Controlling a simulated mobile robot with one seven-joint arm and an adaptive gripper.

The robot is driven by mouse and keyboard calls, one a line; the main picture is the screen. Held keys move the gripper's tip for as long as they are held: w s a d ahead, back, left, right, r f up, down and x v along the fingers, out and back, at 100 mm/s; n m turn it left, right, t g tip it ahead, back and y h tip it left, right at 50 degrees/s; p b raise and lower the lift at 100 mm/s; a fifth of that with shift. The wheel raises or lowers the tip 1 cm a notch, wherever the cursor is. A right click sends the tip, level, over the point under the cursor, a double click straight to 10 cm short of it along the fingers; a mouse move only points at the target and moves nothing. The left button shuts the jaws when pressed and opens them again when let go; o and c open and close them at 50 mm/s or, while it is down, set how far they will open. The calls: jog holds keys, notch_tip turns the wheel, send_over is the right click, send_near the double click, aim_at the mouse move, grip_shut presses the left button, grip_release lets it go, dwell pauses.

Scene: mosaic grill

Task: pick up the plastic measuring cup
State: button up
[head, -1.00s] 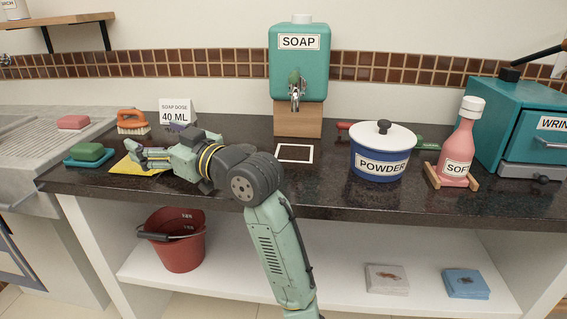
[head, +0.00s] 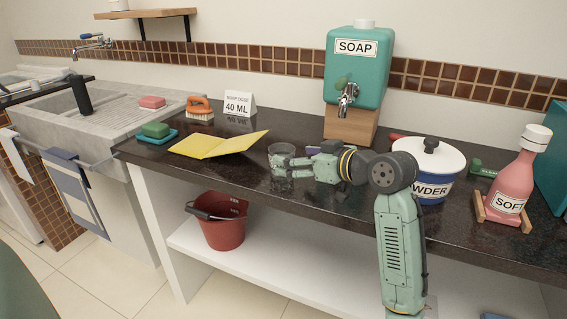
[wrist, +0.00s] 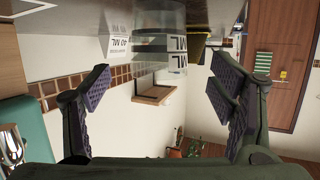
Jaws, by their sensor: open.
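The clear plastic measuring cup (head: 281,155) stands upright on the dark counter, just right of the yellow cloth. In the wrist view, which is upside down, the cup (wrist: 158,45) shows ahead, roughly midway between my fingers. My gripper (head: 292,166) is low over the counter and points left at the cup. In the wrist view my gripper (wrist: 158,88) is spread wide and holds nothing. The fingertips overlap the cup's lower part in the head view; I cannot tell whether they touch it.
An open yellow folded cloth (head: 210,146) lies left of the cup. The 40 ML sign (head: 238,104) stands behind. The soap dispenser (head: 356,70), powder pot (head: 432,190) and pink bottle (head: 511,187) are to the right. A green sponge (head: 155,129) and orange brush (head: 199,107) are farther left.

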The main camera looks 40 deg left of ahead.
jog(key=p+x, duration=0.2)
jog(key=x, duration=0.4)
jog(key=shift+c, duration=0.3)
jog(key=shift+r, duration=0.1)
jog(key=c, duration=1.2)
